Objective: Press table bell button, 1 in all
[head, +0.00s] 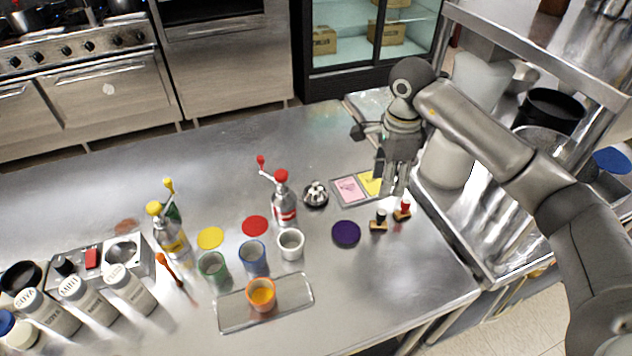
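A small round dark item with a silvery top (316,194) stands on the steel counter, right of the red-capped bottle. It may be the table bell, but it is too small to be sure. My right gripper (396,190) points down to the right of it, above the counter near the card tray and two small stamps. Its fingertips are apart from the silvery item. Whether the fingers are open or shut is unclear at this size. My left gripper is out of view.
The red-capped bottle (284,205) stands close left of the silvery item. A tray with pink and yellow cards (350,188), a purple disc (346,233) and stamps (379,221) lie nearby. Cups and a tray (300,288) are in front. The back-left counter is clear.

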